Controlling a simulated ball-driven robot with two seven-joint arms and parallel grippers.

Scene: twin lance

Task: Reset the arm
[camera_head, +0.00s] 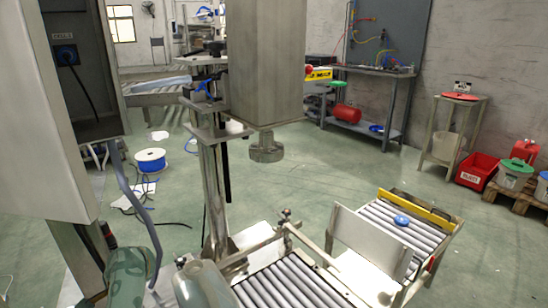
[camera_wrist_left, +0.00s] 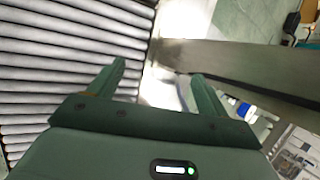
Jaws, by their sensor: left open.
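My left gripper (camera_wrist_left: 158,70) shows in the left wrist view. Its two dark green fingers are spread apart with nothing between them. It is over the edge of a roller conveyor (camera_wrist_left: 60,60), with the rollers to the left and a steel beam (camera_wrist_left: 240,68) to the right. In the head view green arm parts (camera_head: 125,278) of mine show at the bottom left, but no fingers can be made out there. My right gripper is in neither view.
A roller conveyor (camera_head: 275,285) runs along the bottom of the head view. A tall steel machine column (camera_head: 265,65) hangs at centre. Open green floor (camera_head: 300,170) lies behind.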

